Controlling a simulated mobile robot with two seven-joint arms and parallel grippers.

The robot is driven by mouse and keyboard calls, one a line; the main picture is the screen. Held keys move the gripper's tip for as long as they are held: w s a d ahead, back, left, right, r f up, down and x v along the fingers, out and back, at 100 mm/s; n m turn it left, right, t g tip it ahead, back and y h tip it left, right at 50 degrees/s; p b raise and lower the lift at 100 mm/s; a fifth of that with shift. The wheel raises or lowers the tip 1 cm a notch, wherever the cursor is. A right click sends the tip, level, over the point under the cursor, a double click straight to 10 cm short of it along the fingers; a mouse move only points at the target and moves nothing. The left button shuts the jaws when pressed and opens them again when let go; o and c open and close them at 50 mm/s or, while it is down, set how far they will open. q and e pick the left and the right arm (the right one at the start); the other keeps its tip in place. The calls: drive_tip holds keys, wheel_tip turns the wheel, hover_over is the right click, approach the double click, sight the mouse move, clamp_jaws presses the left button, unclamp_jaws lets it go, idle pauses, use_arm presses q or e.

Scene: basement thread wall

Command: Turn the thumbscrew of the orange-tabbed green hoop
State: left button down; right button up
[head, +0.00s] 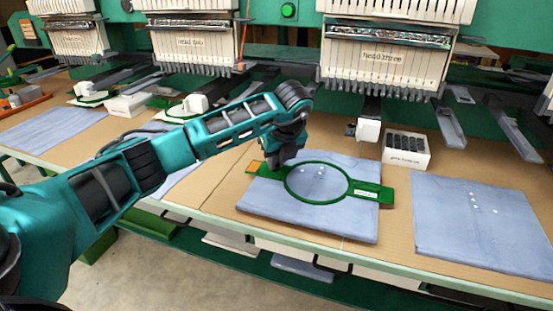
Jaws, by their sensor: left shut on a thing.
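The green hoop (318,203) lies on a folded blue-grey cloth (335,229) on the table. Its orange tab (256,168) is at its left end, and a green arm with a white label (366,193) reaches to the right. My left gripper (276,164) comes down from above at the hoop's left side, close to the orange tab. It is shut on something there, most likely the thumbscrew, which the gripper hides. The fingertips are small and dark in this view. My right gripper does not show.
Embroidery heads, one labelled head three (385,55), hang above the table's back. A white box of dark spools (406,148) stands behind the hoop. Another folded cloth (480,224) lies to the right. Bare brown tabletop (398,227) runs between the cloths; the green front edge is close.

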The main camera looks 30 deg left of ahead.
use_arm(q)
drive_tip(key=c, duration=1.2)
unclamp_jaws()
drive_tip(key=shift+o, duration=0.2)
drive_tip(key=p+v, duration=0.1)
drive_tip(key=v, duration=1.2)
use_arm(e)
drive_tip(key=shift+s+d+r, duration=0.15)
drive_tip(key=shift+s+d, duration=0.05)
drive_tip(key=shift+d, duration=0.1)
use_arm(q)
drive_tip(key=shift+a, duration=0.1)
